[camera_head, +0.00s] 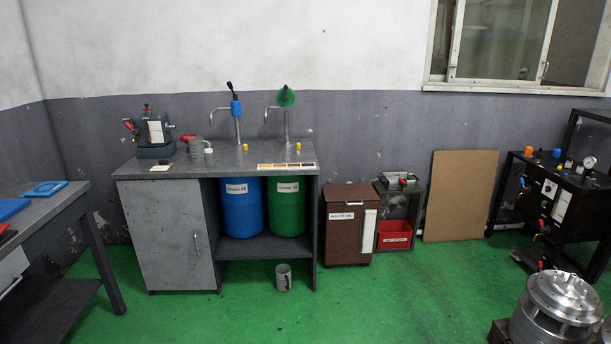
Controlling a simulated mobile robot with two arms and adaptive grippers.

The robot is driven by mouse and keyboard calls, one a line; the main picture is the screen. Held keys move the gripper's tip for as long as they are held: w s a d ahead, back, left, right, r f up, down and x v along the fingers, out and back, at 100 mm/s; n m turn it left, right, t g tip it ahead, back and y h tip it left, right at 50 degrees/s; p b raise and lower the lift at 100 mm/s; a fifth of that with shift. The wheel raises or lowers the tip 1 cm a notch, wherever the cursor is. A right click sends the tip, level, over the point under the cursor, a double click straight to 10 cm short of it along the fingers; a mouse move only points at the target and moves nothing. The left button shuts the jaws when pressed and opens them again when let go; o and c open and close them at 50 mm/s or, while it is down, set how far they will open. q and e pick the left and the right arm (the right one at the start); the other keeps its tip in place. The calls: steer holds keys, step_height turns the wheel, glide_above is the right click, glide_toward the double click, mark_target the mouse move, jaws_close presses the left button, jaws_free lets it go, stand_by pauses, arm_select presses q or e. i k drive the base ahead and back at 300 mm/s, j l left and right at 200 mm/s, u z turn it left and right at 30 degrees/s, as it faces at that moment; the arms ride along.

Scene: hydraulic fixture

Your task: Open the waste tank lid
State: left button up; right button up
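A brown box-shaped tank (345,240) with a white label stands on the green floor, just right of the grey workbench. The label is too small to read with certainty; I take this to be the waste tank. Its flat brown lid (350,193) lies closed on top. A pale strip runs down the right part of its front. Neither of my grippers is in view.
The grey workbench (180,171) with a blue drum (242,210) and a green drum (287,208) is left of the tank. A small stand with a red bin (394,235) is close on its right. Green floor (390,300) in front is clear.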

mark_target(346, 192)
steer(key=i, duration=2.4)
